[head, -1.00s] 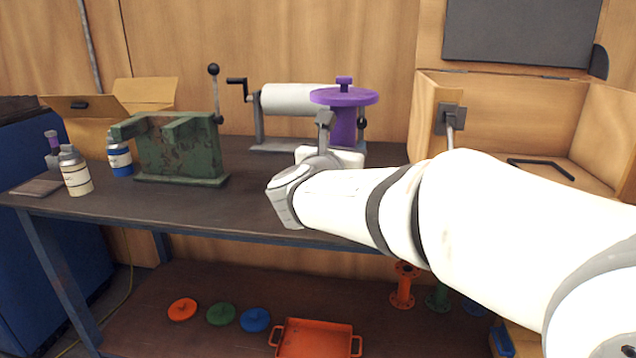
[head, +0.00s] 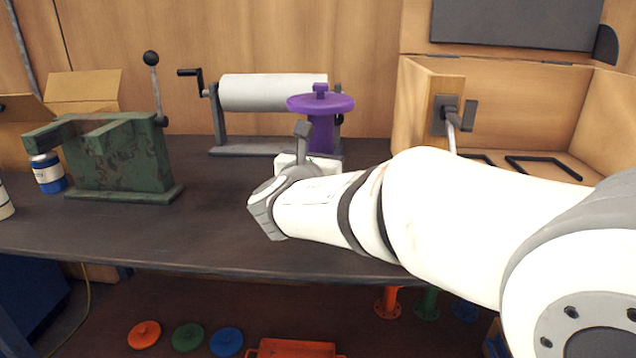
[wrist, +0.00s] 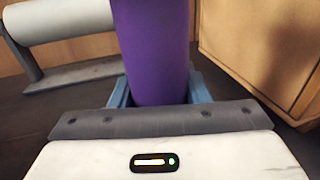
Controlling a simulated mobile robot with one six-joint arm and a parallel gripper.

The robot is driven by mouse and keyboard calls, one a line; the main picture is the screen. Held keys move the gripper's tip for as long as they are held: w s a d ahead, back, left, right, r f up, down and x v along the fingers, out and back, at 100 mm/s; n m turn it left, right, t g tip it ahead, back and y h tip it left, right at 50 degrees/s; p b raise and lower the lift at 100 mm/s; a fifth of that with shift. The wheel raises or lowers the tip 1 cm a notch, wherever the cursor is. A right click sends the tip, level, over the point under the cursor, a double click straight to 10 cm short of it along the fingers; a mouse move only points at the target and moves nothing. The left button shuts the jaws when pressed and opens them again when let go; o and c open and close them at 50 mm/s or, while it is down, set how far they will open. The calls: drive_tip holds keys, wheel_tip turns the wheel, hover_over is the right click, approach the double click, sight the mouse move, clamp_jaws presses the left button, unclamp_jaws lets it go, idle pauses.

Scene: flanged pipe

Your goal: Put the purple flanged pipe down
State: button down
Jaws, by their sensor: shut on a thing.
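The purple flanged pipe (head: 322,134) stands upright over the dark workbench, with a wide purple disc and small knob on its top. In the wrist view the purple pipe body (wrist: 152,50) rises between the blue-grey fingers of my gripper (wrist: 155,92), which is shut on it. In the head view my gripper (head: 312,160) is mostly hidden behind my wrist. The pipe's lower end is hidden, so I cannot tell whether it touches the bench.
A roller with a crank (head: 272,92) stands behind the pipe. A green metal fixture with a lever (head: 120,155) is at left. An open wooden box (head: 500,110) stands at right. The bench top (head: 215,225) is clear between fixture and pipe. Coloured lids lie on the shelf below.

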wheel_tip(320, 180, down, 5)
drive_tip(key=shift+s+a+r+b, duration=0.1)
drive_tip(key=shift+s+a+b, duration=0.05)
drive_tip(key=shift+b, duration=0.75)
drive_tip(key=c, duration=0.8)
unclamp_jaws()
drive_tip(key=shift+s, duration=0.15)
drive_tip(key=p+v, duration=0.2)
drive_tip(key=v, duration=0.9)
drive_tip(key=shift+s, duration=0.4)
